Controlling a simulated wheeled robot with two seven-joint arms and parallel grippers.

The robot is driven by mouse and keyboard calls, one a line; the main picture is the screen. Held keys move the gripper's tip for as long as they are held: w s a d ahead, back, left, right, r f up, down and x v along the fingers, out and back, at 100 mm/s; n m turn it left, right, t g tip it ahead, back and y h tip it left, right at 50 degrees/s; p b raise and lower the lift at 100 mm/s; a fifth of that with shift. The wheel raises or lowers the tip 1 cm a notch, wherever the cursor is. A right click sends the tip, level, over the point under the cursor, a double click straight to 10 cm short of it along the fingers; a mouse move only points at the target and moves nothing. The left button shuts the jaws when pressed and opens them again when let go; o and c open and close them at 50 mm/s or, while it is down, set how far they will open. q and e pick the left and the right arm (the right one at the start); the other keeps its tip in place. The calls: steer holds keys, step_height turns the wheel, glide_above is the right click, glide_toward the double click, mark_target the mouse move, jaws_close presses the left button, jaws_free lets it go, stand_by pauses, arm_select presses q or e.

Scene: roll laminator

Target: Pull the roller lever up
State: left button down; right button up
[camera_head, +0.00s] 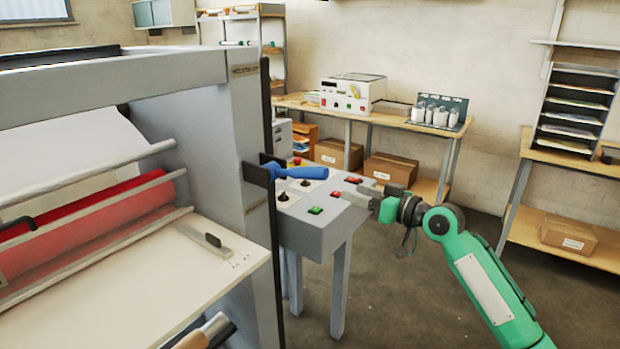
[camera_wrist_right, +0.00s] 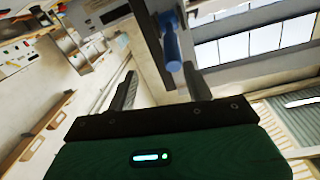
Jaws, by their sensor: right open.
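The roller lever has a blue handle (camera_head: 300,172) pointing right from the dark slotted side of the grey laminator (camera_head: 190,110). The handle lies close to level, its tip slightly raised. It also shows in the right wrist view (camera_wrist_right: 172,46), ahead of the fingers and nearer the right one. My right gripper (camera_head: 364,198) is over the right part of the control box, to the right of and apart from the handle. In the wrist view the right gripper (camera_wrist_right: 161,88) is open, with nothing between its fingers. My left gripper is not in view.
The grey control box (camera_head: 315,236) with buttons and knobs stands beside the laminator, near my right gripper. The red roller (camera_head: 100,215) and cream feed table (camera_head: 150,280) are at left. A bench (camera_head: 390,120) and shelves stand behind. Floor at right is free.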

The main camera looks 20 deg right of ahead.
mark_target(311, 171)
steer(key=shift+n+y, duration=0.3)
steer(key=w+a+r+p, duration=0.2)
steer(key=w+a, duration=0.1)
steer(key=w+a+p, duration=0.1)
steer(key=shift+w+a+r, duration=0.25)
steer(key=shift+a+r, duration=0.15)
steer(key=p+x, duration=0.1)
steer(key=x, duration=0.1)
steer(key=p+x, duration=0.1)
steer(key=x, duration=0.2)
steer(key=shift+w+a+f, duration=0.15)
steer(key=shift+w+f, duration=0.05)
steer(key=shift+w, duration=0.1)
steer(key=shift+w+a+f+p, duration=0.1)
steer(key=shift+w+a+p, duration=0.2)
steer(key=shift+w+a, duration=0.15)
steer(key=shift+d, duration=0.1)
jaws_close()
